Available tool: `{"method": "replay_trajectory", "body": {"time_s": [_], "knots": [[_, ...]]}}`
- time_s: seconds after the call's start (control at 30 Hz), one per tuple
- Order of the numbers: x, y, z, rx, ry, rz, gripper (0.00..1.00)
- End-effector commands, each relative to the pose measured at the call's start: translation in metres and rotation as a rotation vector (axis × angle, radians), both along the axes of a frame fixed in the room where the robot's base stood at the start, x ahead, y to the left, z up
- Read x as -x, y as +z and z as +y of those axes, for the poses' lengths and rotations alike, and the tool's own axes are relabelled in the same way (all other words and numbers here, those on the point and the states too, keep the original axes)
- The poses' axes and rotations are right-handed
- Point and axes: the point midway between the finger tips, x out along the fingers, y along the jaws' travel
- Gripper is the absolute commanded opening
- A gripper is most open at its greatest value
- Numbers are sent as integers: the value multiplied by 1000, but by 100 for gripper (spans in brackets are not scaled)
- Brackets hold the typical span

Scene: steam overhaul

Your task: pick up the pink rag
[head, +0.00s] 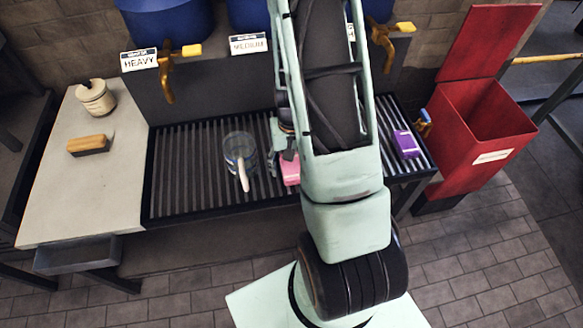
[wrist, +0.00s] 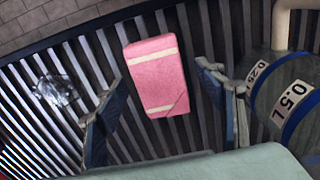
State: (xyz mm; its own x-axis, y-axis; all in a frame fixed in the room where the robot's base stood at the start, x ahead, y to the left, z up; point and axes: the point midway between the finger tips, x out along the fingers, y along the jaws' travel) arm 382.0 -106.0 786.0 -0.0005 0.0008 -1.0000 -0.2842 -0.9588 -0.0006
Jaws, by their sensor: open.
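The pink rag (wrist: 156,78) is a folded pink block with pale stripes, lying on the dark slatted grate. In the wrist view it lies between and a little beyond the fingers of my open gripper (wrist: 163,105). Neither finger touches it in that view. In the head view the pink rag (head: 290,169) is partly hidden behind my arm. There my gripper (head: 284,150) is above and beside the rag, largely covered by the arm.
A clear measuring jug (head: 240,155) stands on the grate left of the rag; the jug (wrist: 290,100) is close to my right finger in the wrist view. A purple block (head: 406,144) lies at the grate's right end. A red open bin (head: 470,140) stands further right. A brush (head: 89,145) lies on the left counter.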

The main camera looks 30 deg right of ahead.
Motion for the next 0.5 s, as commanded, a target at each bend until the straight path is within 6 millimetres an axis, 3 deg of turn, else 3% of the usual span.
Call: {"method": "replay_trajectory", "body": {"time_s": [0.17, 0.5], "knots": [[0, 0, 0, 0, 0, -1, 64], [0, 0, 0, 0, 0, -1, 27]]}}
